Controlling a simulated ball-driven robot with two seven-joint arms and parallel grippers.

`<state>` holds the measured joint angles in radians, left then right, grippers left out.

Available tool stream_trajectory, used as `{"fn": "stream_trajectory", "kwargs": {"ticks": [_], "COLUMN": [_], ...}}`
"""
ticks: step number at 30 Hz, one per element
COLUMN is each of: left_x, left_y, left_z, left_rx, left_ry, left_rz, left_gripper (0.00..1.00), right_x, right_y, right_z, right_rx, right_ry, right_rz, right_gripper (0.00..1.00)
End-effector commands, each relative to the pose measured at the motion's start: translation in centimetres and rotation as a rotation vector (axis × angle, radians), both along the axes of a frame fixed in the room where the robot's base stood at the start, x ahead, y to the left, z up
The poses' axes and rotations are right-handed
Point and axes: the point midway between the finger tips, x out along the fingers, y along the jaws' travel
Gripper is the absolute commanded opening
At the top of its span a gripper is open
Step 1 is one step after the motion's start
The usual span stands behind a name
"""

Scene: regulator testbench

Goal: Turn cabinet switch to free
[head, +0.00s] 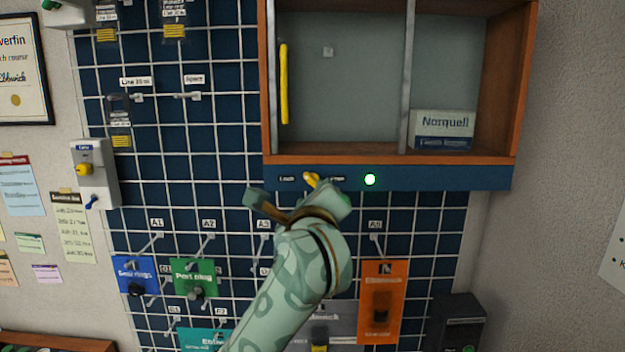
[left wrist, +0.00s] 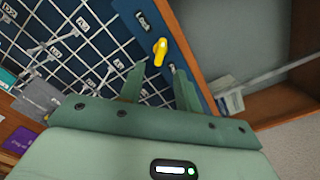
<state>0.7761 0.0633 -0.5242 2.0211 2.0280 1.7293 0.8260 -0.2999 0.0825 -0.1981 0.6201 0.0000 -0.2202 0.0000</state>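The cabinet switch, a small yellow knob (head: 312,180), sits on the blue strip (head: 440,179) under the wooden cabinet (head: 390,158). It lies between two small labels; the left one seems to read "Lock", and the right one is partly hidden. In the head view the knob slants up toward the left label. My left gripper (head: 298,200) is just below the knob, its fingers spread. In the left wrist view the open fingertips (left wrist: 153,75) point at the yellow knob (left wrist: 160,50), which stands just beyond them, apart from both fingers. My right gripper is not in view.
A green light (head: 370,179) glows right of the switch. A yellow vertical handle (head: 284,83) is at the cabinet's left, and a Norquell box (head: 443,130) sits inside. Pegs and hanging packets, including an orange one (head: 383,290), fill the grid wall below.

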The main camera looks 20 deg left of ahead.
Motion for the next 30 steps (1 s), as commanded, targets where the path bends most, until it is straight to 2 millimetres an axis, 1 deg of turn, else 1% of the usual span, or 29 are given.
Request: {"fn": "stream_trajectory", "kwargs": {"ticks": [1, 3, 6, 9, 14, 22, 23, 24, 25, 26, 30], "left_x": [1.2, 2.8, 4.6, 6.0, 7.0, 7.1, 7.1, 7.1, 7.1, 7.1, 7.1], "left_y": [0.4, 0.9, 1.5, 1.7, 2.1, 2.1, 2.1, 2.1, 2.1, 2.1, 2.1], "left_z": [0.3, 0.3, 0.2, 0.2, 0.0, 0.0, 0.0, 0.0, 0.0, 0.0, -0.1], "left_rx": [0.006, 0.005, 0.003, 0.003, 0.002, 0.001, 0.001, 0.001, 0.001, 0.001, 0.002], "left_ry": [0.002, 0.002, 0.001, 0.001, 0.0, 0.0, 0.0, 0.0, 0.0, 0.0, 0.001], "left_rz": [0.004, 0.004, 0.004, 0.003, 0.002, 0.001, 0.001, 0.001, 0.001, 0.001, 0.001], "left_gripper": [0.34, 0.34, 0.34, 0.34, 0.34, 0.34, 0.25, 0.14, 0.06, 0.0, 0.0], "right_x": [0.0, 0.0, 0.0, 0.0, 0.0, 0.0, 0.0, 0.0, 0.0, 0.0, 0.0], "right_y": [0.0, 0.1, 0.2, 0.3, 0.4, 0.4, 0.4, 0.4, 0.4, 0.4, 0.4], "right_z": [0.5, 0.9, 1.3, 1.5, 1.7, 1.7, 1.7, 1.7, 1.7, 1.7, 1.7], "right_rx": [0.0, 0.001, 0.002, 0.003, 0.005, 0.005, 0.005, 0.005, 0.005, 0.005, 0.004], "right_ry": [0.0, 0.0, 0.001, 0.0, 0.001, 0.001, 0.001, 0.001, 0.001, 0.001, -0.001], "right_rz": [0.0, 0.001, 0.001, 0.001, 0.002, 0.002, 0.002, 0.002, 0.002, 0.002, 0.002], "right_gripper": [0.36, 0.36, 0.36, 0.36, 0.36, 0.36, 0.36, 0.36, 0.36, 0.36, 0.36]}}
